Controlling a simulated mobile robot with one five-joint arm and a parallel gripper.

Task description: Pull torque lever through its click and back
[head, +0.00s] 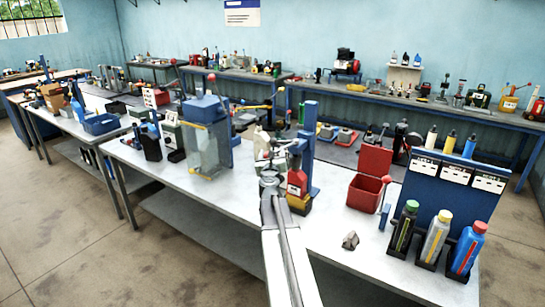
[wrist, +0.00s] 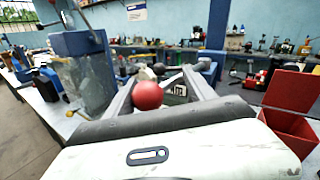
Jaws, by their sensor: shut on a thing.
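The lever's red ball knob (wrist: 148,95) sits between the two grey fingers of my gripper (wrist: 155,92) in the wrist view. The fingers are shut on the knob. In the head view my gripper (head: 271,181) is over the middle of the bench, just left of a red device (head: 297,181) with a yellow and dark base. A blue post (head: 311,150) stands at that device. The knob and the lever's rod cannot be made out clearly in the head view, where my gripper covers that spot.
A blue-topped machine with a clear guard (head: 207,140) stands to the left. An open red box (head: 365,196) is to the right, and a small brown-grey block (head: 350,240) lies in front of it. Several bottles stand in a blue rack (head: 438,207) at far right.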

